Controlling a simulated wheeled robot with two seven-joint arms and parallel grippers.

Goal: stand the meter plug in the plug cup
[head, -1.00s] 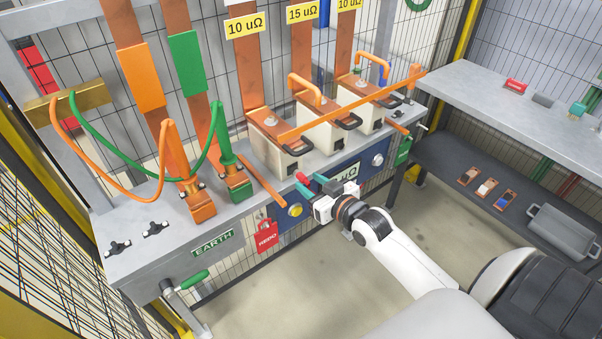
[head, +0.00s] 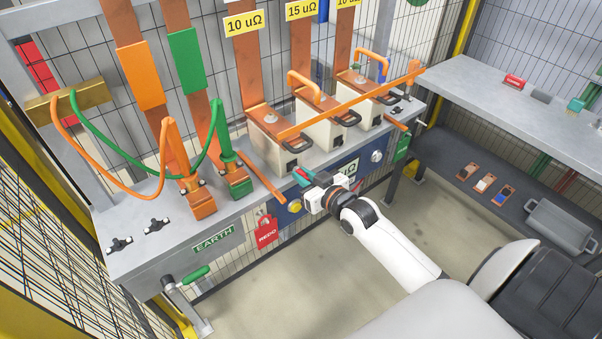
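My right gripper (head: 306,178) is at the front edge of the bench, in front of the blue meter panel (head: 345,172). A small red piece (head: 300,172) shows at its fingertips, with green beside it. I cannot tell whether this is the meter plug or whether the fingers are closed on it. The gripper covers part of the panel, between its yellow button (head: 295,207) and silver knob (head: 377,156). I cannot make out the plug cup for certain. My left gripper is not in view.
Pale cell blocks (head: 322,127) with black handles and an orange bar (head: 350,104) stand behind the gripper. A red padlock tag (head: 266,234) hangs left of it. A grey side bench (head: 480,92) holds small red, grey and teal pieces. A dark lower shelf (head: 450,150) carries a grey bin (head: 560,229).

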